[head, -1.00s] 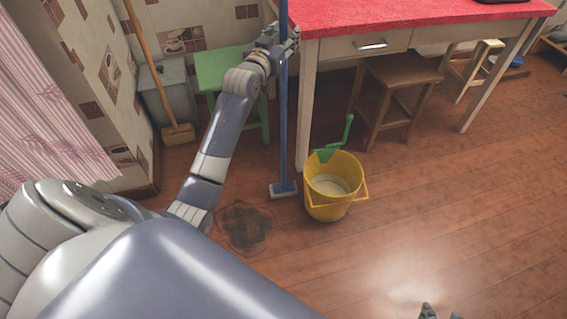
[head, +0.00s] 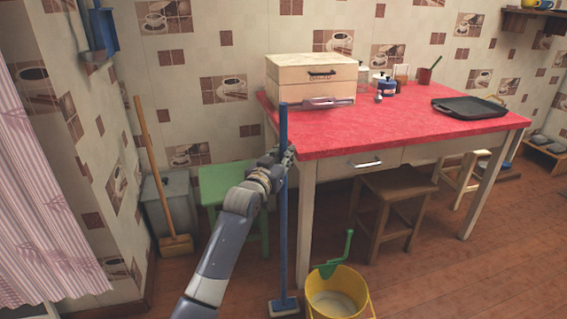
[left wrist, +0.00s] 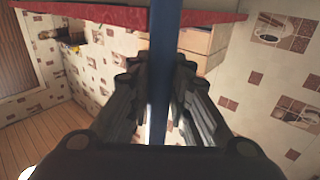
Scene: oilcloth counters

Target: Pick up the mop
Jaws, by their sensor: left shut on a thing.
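The mop (head: 282,225) has a long blue pole and a flat pale head at its foot. It stands upright in front of the red table's left corner, its head at floor level beside the yellow bucket. My left gripper (head: 285,160) is shut on the upper part of the pole. In the left wrist view the blue pole (left wrist: 160,75) runs between the fingers of the left gripper (left wrist: 163,90). My right gripper does not show in the current frames.
The red-topped table (head: 400,128) is close to the pole. A yellow bucket (head: 338,300) with a green-handled tool stands right of the mop head. A green stool (head: 225,183), a broom (head: 158,190) and a brown stool (head: 393,187) stand nearby.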

